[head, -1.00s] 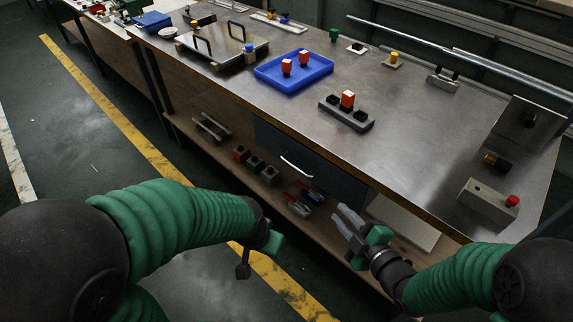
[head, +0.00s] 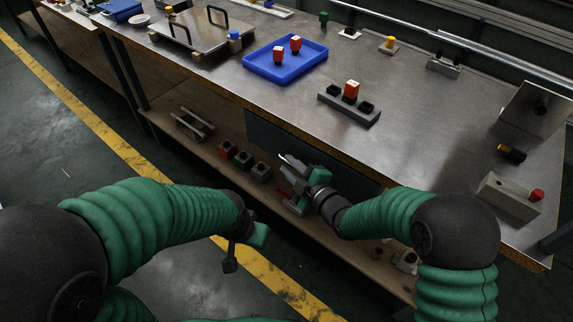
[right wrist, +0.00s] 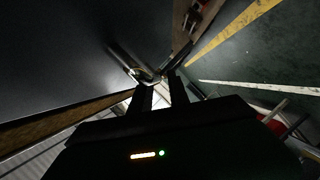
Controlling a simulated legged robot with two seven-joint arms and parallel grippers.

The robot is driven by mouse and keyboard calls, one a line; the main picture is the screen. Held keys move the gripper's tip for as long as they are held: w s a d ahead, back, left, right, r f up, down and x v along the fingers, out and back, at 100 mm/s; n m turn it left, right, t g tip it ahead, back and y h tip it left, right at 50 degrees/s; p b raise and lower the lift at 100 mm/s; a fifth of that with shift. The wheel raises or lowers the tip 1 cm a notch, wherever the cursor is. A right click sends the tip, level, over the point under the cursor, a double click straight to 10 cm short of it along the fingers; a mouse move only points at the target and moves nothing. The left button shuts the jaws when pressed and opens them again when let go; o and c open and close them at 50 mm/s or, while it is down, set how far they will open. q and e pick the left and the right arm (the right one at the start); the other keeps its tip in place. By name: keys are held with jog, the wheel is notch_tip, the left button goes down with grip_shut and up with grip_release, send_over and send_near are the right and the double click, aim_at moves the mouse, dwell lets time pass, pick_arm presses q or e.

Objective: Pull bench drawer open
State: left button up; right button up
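The bench drawer (head: 265,135) is a dark blue-grey front under the worktop, flush with the bench side. My right gripper (head: 286,178) is in front of it and covers part of it. In the right wrist view the drawer front (right wrist: 60,50) fills the upper left, and its pale bar handle (right wrist: 128,64) lies just beyond my fingertips (right wrist: 160,82). The two fingers are apart with a gap between them; I see no clear grip on the handle. My left gripper (head: 243,250) hangs over the floor, away from the bench; its finger gap is unclear.
The metal worktop (head: 420,130) holds a blue tray (head: 259,66), a grey block with sockets (head: 335,104) and a box with a red button (head: 502,198). A lower wooden shelf (head: 205,150) carries several small boxes. The floor by the yellow line (head: 95,125) is clear.

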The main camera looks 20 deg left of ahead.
jog(key=shift+w+a+f, duration=0.15)
jog(key=shift+w, duration=0.2)
jog(key=shift+w+a+f, duration=0.1)
jog(key=shift+w, duration=0.25)
jog(key=shift+w+d+r, duration=0.1)
jog(key=shift+d, duration=0.35)
jog(key=shift+a, duration=0.55)
grip_shut()
jog(key=shift+d+f, duration=0.2)
jog(key=shift+d, duration=0.05)
